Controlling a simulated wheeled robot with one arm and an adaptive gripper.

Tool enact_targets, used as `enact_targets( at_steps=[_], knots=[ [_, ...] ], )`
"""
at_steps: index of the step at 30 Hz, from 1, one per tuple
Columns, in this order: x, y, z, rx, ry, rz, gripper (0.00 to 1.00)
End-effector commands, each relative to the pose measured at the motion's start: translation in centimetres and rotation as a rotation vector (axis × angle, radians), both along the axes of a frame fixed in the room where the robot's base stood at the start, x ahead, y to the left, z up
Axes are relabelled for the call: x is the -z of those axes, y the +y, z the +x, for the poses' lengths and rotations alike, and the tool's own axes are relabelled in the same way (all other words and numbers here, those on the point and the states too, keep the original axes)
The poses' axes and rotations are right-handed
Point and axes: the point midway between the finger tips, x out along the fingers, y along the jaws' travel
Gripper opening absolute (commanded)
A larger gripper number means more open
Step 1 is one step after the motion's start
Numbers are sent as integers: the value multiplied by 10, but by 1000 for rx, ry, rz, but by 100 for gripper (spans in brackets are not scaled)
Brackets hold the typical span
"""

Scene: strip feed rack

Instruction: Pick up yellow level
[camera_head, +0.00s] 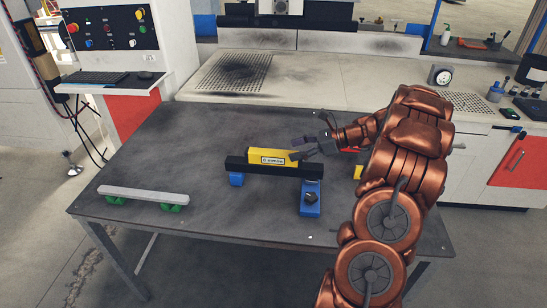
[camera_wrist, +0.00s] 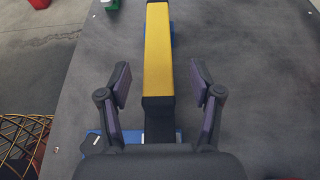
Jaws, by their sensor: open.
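The yellow level (camera_head: 266,156) lies on top of a black bar (camera_head: 245,166) in the middle of the dark table. In the wrist view the yellow level (camera_wrist: 158,50) runs away from my gripper, between and beyond the fingers. My gripper (camera_head: 304,149) is at the right end of the level in the head view. In the wrist view its two fingers (camera_wrist: 160,84) are spread wide, one on each side of the level's near end, with gaps on both sides. Nothing is held.
Blue supports (camera_head: 310,200) carry the black bar. A pale bar (camera_head: 143,194) on green supports lies at the table's left. Bare table top (camera_head: 170,145) shows between them. A machine bed (camera_head: 330,85) stands behind the table, and a control panel stands at the back left.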

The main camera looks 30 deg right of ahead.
Motion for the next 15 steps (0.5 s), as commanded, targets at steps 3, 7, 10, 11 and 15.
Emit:
enact_targets(
  at_steps=[3,7,10,11,15],
  knots=[
    [4,12,7,-2,4,2,65],
    [10,26,18,-1,3,0,65],
    [14,33,25,-2,2,-1,65],
    [15,34,26,-2,2,-1,65],
    [16,37,29,0,1,-1,65]
  ],
)
